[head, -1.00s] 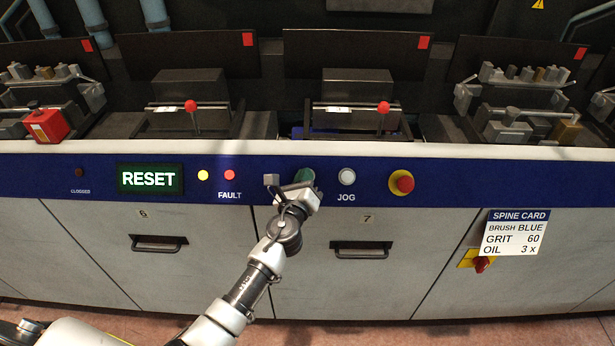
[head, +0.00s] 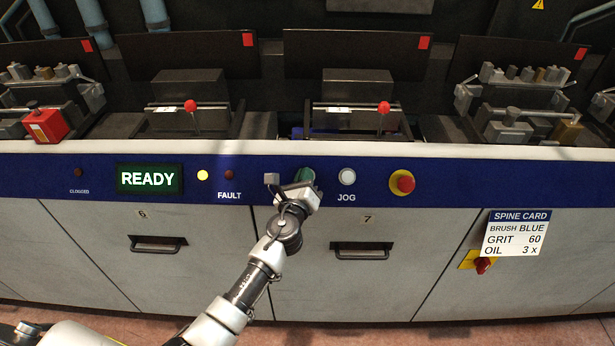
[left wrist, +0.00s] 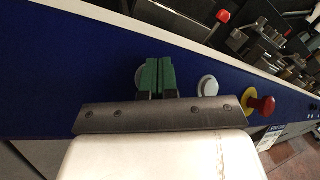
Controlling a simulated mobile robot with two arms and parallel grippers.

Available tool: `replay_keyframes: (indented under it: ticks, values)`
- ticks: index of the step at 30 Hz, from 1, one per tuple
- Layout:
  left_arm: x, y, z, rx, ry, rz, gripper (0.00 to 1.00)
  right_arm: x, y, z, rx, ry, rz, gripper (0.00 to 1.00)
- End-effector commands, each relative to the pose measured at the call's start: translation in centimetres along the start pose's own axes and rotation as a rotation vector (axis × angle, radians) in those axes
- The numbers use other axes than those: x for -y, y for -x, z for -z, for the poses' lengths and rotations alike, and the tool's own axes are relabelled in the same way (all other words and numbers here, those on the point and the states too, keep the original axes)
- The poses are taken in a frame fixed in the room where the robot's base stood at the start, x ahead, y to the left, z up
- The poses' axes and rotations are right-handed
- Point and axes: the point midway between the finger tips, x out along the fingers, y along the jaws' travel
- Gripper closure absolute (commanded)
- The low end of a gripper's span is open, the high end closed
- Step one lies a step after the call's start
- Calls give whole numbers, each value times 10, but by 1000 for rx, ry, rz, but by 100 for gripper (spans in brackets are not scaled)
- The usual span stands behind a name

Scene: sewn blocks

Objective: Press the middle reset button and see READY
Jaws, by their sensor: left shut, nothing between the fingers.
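The display (head: 149,179) on the blue panel reads READY in white on dark green. The yellow lamp (head: 203,175) beside it is lit, and the FAULT lamp (head: 229,174) is dark red and unlit. My left gripper (head: 305,178) is at the panel between the FAULT and JOG labels. Its green fingers are shut together and empty in the left wrist view (left wrist: 158,76). Behind them a round button (left wrist: 140,76) shows only in part; I cannot tell whether the fingertips touch it. My right gripper is not in view.
Right of my gripper are a white JOG button (head: 347,177) and a red knob on a yellow ring (head: 401,183). A spine card (head: 515,233) hangs on the lower right. Drawer handles (head: 361,250) stick out below the panel.

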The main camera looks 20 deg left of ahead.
Motion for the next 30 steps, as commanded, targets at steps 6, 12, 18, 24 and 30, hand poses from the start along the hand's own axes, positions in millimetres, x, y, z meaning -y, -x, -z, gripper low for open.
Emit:
replay_keyframes:
  ticks: [6, 12, 18, 24, 30]
  values:
    - [-1, -1, 0, 0, 0, 0, 100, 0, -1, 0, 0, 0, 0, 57]
    - [0, 0, -1, 0, -1, 0, 100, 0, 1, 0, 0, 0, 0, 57]
    - [5, 7, -6, -1, -1, -1, 100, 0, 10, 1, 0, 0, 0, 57]
    - [8, 12, -9, 0, -1, -1, 100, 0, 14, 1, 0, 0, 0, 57]
    - [8, 12, -8, 0, -1, 0, 100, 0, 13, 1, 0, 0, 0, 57]
